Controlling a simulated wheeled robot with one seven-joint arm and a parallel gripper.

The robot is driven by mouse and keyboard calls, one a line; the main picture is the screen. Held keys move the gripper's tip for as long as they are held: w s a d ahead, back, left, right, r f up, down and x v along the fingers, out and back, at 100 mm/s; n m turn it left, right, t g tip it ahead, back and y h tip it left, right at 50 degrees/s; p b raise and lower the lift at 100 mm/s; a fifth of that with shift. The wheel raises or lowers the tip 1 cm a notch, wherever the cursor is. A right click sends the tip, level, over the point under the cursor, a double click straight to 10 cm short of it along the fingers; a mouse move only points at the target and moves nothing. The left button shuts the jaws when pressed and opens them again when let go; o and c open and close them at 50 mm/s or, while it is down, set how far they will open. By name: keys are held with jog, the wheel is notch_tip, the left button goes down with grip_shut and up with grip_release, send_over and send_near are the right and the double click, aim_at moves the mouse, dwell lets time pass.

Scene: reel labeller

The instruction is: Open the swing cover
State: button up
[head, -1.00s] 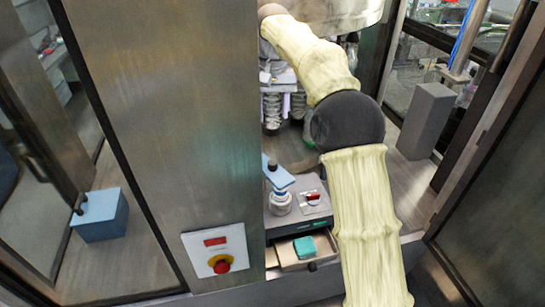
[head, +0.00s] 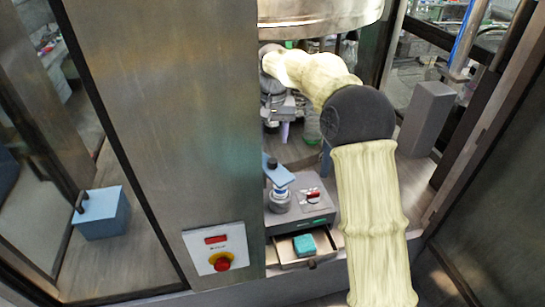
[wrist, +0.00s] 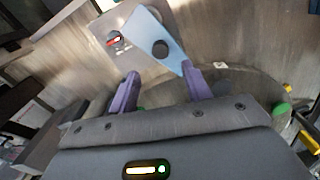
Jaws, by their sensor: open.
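A small blue plate with a dark round knob (head: 280,174), which looks like the swing cover, sits on top of a short silver post on the grey unit (head: 318,214). In the wrist view the blue cover (wrist: 168,35) lies just beyond the fingertips, its knob facing up toward the camera. My gripper (wrist: 160,74) is open, with its two purple fingers apart and nothing between them. In the head view my gripper (head: 288,130) is partly hidden by the arm and hangs above and behind the cover. I see no contact with the knob.
A red switch (head: 313,195) sits on the unit, above an open drawer (head: 288,260) holding a teal block (head: 304,244). A wide steel column (head: 165,130) with a red stop button (head: 221,263) stands left. A grey post (head: 427,115) stands right. A blue box (head: 100,213) is far left.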

aim_at(273, 161)
notch_tip(273, 161, down, 9)
jog(key=p, duration=0.2)
jog(key=shift+p, duration=0.35)
grip_shut()
